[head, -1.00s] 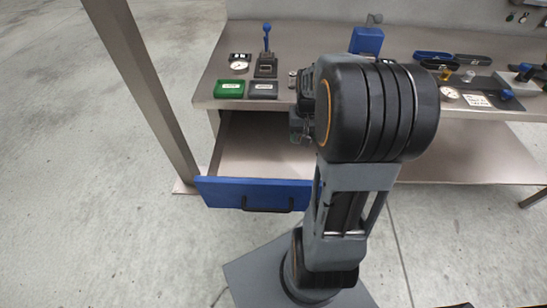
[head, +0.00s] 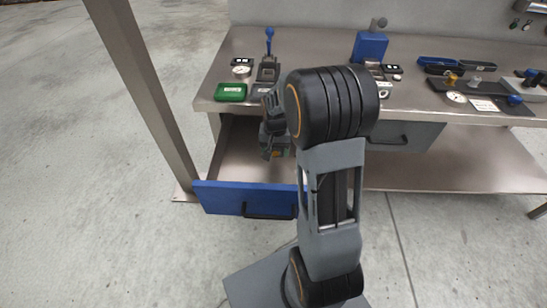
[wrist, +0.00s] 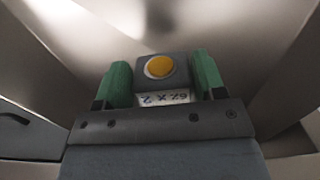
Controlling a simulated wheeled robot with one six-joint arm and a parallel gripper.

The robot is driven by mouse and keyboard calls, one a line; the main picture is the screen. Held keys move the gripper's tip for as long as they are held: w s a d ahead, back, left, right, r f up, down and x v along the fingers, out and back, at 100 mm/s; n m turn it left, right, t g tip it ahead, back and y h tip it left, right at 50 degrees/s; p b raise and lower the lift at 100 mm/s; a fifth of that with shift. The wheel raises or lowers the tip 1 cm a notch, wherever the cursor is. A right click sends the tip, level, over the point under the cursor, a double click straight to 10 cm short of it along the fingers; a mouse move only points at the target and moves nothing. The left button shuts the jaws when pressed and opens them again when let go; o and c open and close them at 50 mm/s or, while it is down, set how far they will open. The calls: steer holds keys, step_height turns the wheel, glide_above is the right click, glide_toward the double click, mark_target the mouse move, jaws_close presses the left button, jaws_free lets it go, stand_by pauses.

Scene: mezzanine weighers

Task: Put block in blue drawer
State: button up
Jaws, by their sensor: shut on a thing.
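The blue drawer (head: 247,199) is pulled open below the bench, with its blue front and dark handle facing me. In the wrist view, my gripper (wrist: 163,82) has green fingers shut on a dark grey block (wrist: 153,68). The block has a yellow round spot on top and a white label with printed characters. In the head view, my gripper (head: 274,150) is over the open drawer, inside the outline of its walls. The block is mostly hidden by my arm there, and I cannot tell whether it touches the drawer floor.
The bench (head: 310,60) holds a green box (head: 230,92), a gauge (head: 241,71), a blue-handled lever device (head: 268,62) and a blue block-shaped device (head: 369,47). A grey closed drawer (head: 405,136) is right of the open one. A metal post (head: 145,95) stands at left.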

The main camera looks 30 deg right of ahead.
steer(key=shift+w+a+f, duration=0.15)
steer(key=shift+w+f, duration=0.05)
steer(key=shift+f, duration=0.1)
steer(key=shift+w+a+f+b, duration=0.1)
steer(key=shift+f+b, duration=0.1)
steer(key=shift+f, duration=0.7)
steer(key=shift+w+f+b, duration=0.1)
steer(key=shift+f+b, duration=0.05)
steer(key=shift+f, duration=0.7)
steer(key=shift+f, duration=0.15)
steer(key=o, duration=1.1)
